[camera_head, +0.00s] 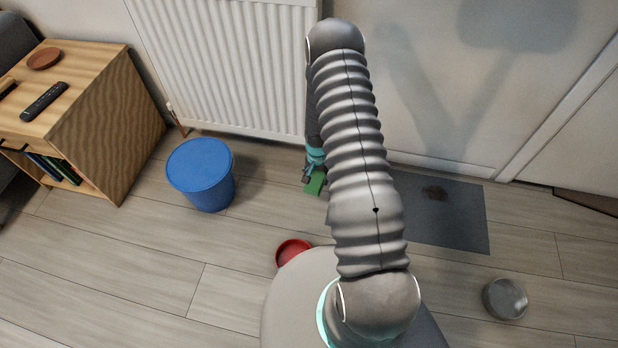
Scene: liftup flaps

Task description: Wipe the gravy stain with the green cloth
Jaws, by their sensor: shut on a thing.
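My gripper (308,178) is low in front of the radiator, just left of my arm, and is shut on the green cloth (315,183). Only part of the cloth shows; my arm hides some of the gripper. A brown gravy stain (434,193) lies on the dark grey mat (450,225), near its far edge. The mat is on the floor to the right of my arm, and its left part is hidden behind the arm. The gripper and cloth are to the left of the stain, apart from it.
A blue lidded bin (203,178) stands left of the gripper. A red bowl (292,253) sits beside my base, and a grey bowl (505,298) is at the lower right. The white radiator (230,65) is behind. A wooden cabinet (90,120) stands at the left.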

